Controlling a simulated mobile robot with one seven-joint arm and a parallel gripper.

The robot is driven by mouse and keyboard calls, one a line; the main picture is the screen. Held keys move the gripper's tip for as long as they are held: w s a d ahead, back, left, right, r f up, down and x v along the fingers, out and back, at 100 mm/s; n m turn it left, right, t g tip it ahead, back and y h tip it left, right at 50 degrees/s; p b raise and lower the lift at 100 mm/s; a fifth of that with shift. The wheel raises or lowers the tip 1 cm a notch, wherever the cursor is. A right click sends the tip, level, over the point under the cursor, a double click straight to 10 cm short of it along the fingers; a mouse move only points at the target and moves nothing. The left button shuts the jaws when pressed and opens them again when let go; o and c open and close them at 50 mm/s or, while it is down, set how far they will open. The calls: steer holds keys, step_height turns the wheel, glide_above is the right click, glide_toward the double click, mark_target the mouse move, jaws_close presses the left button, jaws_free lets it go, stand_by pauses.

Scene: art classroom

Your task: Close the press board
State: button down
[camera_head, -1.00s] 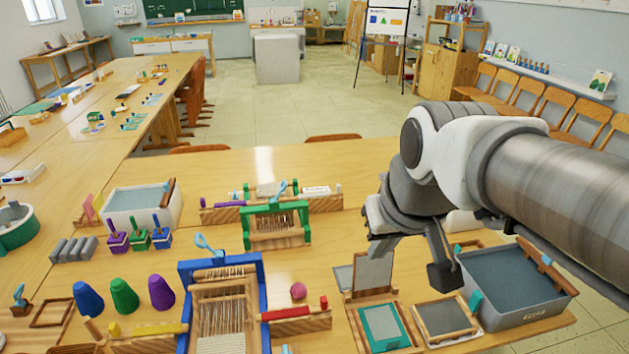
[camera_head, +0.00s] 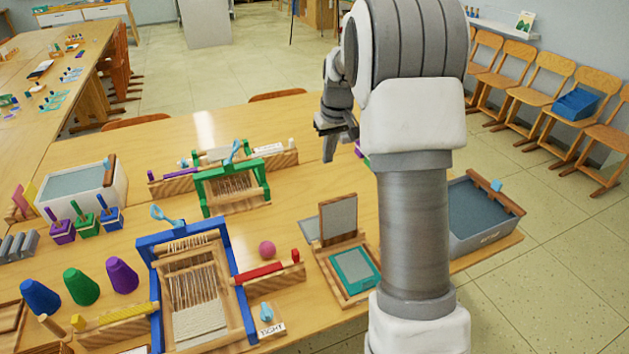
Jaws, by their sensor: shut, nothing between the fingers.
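The press board stands open on the table's right part. Its grey, wood-edged lid (camera_head: 338,219) is raised nearly upright at the back of its wooden base (camera_head: 335,287). A teal-framed grey sheet (camera_head: 355,268) lies on the base. A flat grey panel lies just left of the lid, partly behind it. My gripper (camera_head: 332,143) is shut and empty. In the picture it is above the raised lid, near the table's far edge, and apart from the board. My arm hides the table just right of the board.
A blue loom (camera_head: 238,295) and a red-topped wooden block (camera_head: 270,274) stand left of the board, with a pink ball (camera_head: 267,249) near them. A green loom (camera_head: 205,193) stands farther back. A grey tub (camera_head: 478,212) is at right. Bare table lies behind the board.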

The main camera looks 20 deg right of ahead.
mark_target(336, 217)
step_height(336, 217, down, 13)
steer(key=d, duration=0.1)
steer(key=shift+d+b, duration=0.3)
steer(key=shift+b, duration=0.15)
steer(key=shift+f+b, duration=0.1)
steer(key=shift+b, duration=0.3)
stand_by(0.5)
steer(key=shift+s, duration=0.25)
